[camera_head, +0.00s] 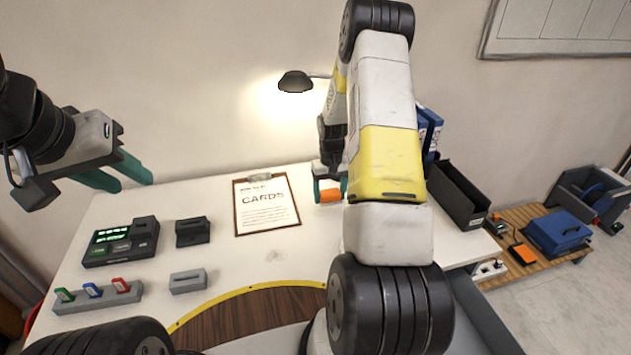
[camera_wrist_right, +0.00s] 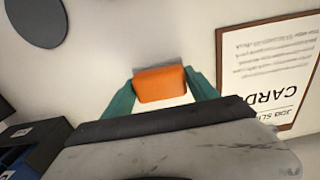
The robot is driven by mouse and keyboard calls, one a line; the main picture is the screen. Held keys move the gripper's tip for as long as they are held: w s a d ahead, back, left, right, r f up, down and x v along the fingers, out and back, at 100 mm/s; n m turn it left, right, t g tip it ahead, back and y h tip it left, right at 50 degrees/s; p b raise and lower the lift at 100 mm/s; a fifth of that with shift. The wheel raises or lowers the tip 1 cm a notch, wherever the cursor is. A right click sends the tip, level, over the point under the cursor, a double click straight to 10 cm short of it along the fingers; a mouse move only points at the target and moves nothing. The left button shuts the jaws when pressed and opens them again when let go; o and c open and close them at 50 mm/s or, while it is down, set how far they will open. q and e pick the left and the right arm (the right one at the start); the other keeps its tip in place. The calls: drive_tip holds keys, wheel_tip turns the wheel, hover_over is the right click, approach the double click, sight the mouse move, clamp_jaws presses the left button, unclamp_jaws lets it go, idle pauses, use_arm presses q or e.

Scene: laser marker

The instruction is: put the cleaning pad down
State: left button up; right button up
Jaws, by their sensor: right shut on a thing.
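The cleaning pad (camera_wrist_right: 160,84) is a small orange block. My right gripper (camera_wrist_right: 160,92) is shut on it, with one green finger on each side. In the head view, the orange pad (camera_head: 329,195) shows between the green fingertips of my right gripper (camera_head: 330,188), low over or at the white table, right of the clipboard. I cannot tell whether the pad touches the table. My left gripper (camera_head: 135,175) is open and empty at the left, above the table's back left edge.
A clipboard marked CARDS (camera_head: 266,204) lies mid-table. A black device with a green display (camera_head: 121,241), grey holders (camera_head: 193,231) and a rack of coloured sticks (camera_head: 97,294) stand left. A black bin (camera_head: 459,196) stands right; a lamp (camera_head: 295,81) is behind.

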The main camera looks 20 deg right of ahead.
sight(331, 197)
drive_tip(key=shift+w+d+f, duration=0.1)
drive_tip(key=shift+w+d, duration=0.55)
drive_tip(key=shift+w, duration=0.3)
drive_tip(key=shift+w+f, duration=0.15)
drive_tip(key=shift+f, duration=1.6)
drive_tip(key=shift+f, duration=0.1)
drive_tip(key=o, duration=1.6)
